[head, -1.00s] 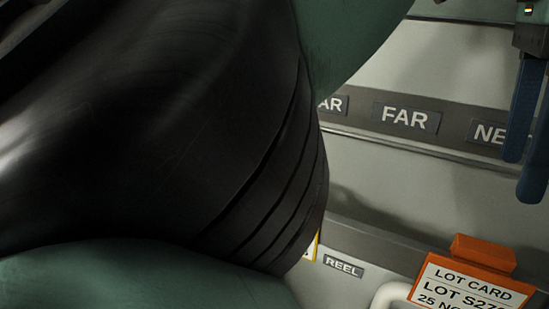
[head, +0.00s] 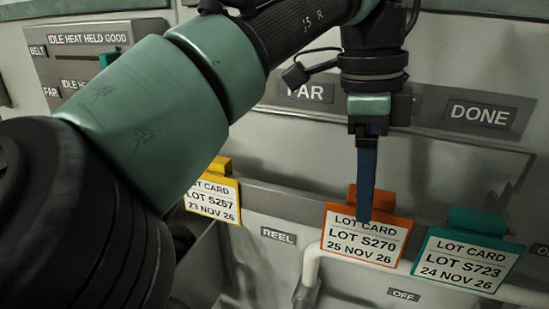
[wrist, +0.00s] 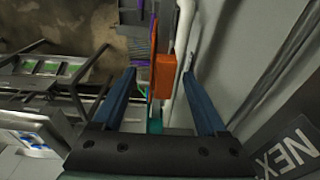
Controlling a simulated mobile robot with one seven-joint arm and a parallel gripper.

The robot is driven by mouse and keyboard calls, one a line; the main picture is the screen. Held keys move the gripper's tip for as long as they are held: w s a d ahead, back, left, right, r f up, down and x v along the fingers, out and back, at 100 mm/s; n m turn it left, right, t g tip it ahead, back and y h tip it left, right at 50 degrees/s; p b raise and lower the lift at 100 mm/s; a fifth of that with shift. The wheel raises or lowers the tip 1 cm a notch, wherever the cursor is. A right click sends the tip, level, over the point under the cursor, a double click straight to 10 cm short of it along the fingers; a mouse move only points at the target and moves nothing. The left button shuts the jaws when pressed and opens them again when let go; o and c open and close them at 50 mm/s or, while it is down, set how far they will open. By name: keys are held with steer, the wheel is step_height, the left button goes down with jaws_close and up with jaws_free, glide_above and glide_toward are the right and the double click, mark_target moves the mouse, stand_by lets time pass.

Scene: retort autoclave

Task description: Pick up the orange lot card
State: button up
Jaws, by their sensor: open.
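The orange lot card (head: 360,243) reads LOT S270, 25 NOV 26 and hangs on the grey ledge in the middle right of the head view. My gripper (head: 365,215) comes down from above, its blue finger overlapping the card's top in the picture. In the wrist view my gripper (wrist: 158,88) is open, with one blue finger on each side of the orange card (wrist: 166,72), which shows edge-on between them. The fingers do not visibly touch it. Whether the fingertips reach fully down past its top tab I cannot tell.
A yellow lot card (head: 212,195) hangs to the left and a teal lot card (head: 467,258) close on the right. A pale pipe (head: 420,270) runs behind and below the cards. The grey panel wall bears labels FAR, DONE, REEL (head: 278,236) and OFF.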

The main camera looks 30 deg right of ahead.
mark_target(365, 225)
steer(key=shift+s+d+f+b, duration=0.45)
steer(key=shift+s+f+b, duration=0.2)
steer(key=shift+f, duration=0.2)
steer(key=shift+w+d+f, duration=0.15)
steer(key=shift+f, duration=0.05)
steer(key=shift+w, duration=0.25)
steer(key=shift+w+a, duration=0.2)
steer(key=shift+a, duration=0.1)
steer(key=shift+s+r, duration=0.1)
steer(key=shift+s, duration=0.2)
steer(key=c, duration=0.4)
steer(key=shift+d, duration=0.15)
steer(key=shift+c, duration=1.2)
jaws_close()
